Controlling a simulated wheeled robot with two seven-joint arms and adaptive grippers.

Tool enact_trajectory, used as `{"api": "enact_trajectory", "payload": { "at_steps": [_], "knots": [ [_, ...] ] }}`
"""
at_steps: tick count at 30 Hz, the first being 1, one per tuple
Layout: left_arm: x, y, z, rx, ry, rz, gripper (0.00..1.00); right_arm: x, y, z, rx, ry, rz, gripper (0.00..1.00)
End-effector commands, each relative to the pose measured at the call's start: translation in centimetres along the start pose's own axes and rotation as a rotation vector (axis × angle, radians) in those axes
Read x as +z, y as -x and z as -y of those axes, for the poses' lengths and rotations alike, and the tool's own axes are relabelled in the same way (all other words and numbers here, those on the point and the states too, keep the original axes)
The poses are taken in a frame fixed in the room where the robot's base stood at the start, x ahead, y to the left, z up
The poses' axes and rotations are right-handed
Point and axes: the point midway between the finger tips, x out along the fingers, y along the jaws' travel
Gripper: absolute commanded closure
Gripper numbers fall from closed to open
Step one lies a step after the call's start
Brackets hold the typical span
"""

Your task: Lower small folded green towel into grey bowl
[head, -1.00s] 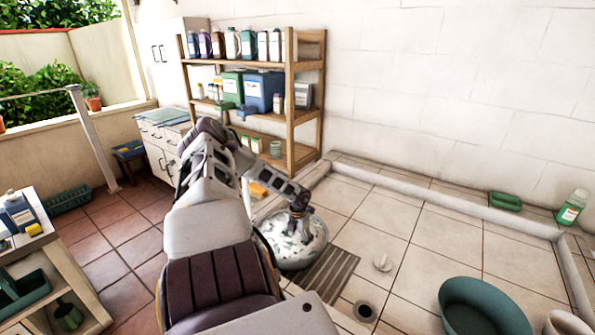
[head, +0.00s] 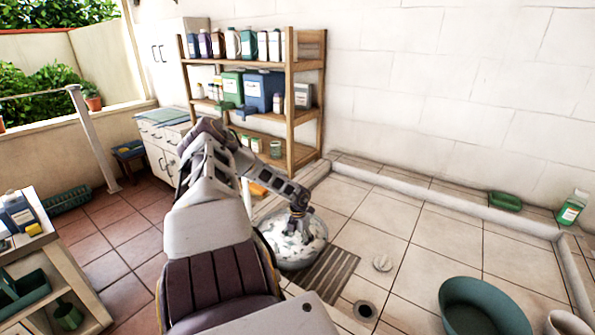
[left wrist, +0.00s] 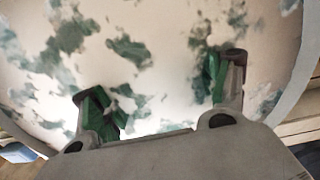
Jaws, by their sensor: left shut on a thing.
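The grey bowl (head: 299,266) stands on the tiled floor, filled with white foam over greenish water. Its rim also shows in the left wrist view (left wrist: 301,85). My left gripper (head: 294,235) reaches down into the bowl, its fingertips at the foam. In the left wrist view the fingers (left wrist: 158,88) stand wide apart, with green material, seemingly the small folded green towel (left wrist: 211,76), showing beside each one. Foam hides the stretch between them, so the towel's full shape cannot be seen. My right gripper is not in view.
A slatted drain grate (head: 329,275) lies just right of the bowl. A teal tub (head: 484,306) stands at lower right, and a green-labelled bottle (head: 571,208) near the right edge. The wooden shelf (head: 305,100) is behind. Tiles right of the bowl are mostly clear.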

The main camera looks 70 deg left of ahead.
Motion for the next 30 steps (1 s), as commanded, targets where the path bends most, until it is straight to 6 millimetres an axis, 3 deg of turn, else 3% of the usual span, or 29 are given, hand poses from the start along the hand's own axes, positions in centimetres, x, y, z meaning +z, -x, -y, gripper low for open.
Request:
{"api": "enact_trajectory", "payload": {
  "at_steps": [30],
  "knots": [
    [0.03, -0.94, 0.0, 0.0, 0.0, 0.001, 0.5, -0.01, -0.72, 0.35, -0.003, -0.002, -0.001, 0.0]
  ]
}}
